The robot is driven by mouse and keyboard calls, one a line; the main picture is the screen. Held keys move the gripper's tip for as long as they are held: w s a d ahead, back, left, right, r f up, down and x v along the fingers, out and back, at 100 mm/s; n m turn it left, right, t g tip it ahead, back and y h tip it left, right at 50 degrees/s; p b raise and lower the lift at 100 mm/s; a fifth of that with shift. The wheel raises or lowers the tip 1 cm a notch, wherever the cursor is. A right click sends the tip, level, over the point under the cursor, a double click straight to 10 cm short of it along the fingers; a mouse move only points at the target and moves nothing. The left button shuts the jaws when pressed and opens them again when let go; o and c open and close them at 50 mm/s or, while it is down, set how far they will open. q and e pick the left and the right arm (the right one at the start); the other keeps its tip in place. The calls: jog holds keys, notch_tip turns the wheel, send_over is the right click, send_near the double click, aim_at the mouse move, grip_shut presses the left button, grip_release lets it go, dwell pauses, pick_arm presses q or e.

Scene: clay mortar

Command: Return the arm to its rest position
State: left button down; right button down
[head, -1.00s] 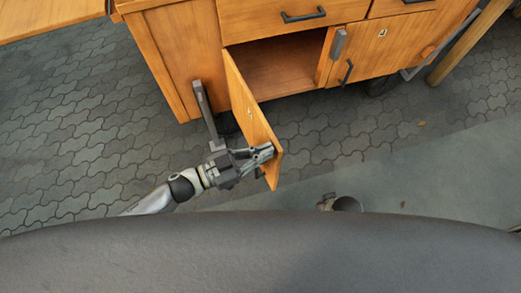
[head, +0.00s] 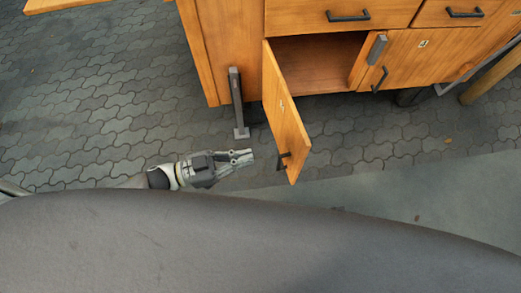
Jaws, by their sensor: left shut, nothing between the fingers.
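My left gripper (head: 240,156) is in the lower middle of the head view. Its fingers are together, with nothing between them, and point right. It is apart from the open cabinet door (head: 284,112), to the left of the door's lower edge. The door is wooden, swung out toward me, with a dark handle (head: 283,161) near its outer edge. The cabinet (head: 229,45) stands behind it, and its open compartment (head: 317,62) looks empty where I can see in. My right gripper does not show.
A grey upright leg (head: 236,105) stands at the cabinet's front left. A second, closed door (head: 417,62) and drawers (head: 342,14) are to the right. Paved floor (head: 90,110) lies clear at left. A wooden surface (head: 55,5) is at the top left.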

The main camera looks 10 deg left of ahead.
pick_arm(q)
jog(key=shift+s+a, duration=0.25)
jog(key=shift+a, duration=0.25)
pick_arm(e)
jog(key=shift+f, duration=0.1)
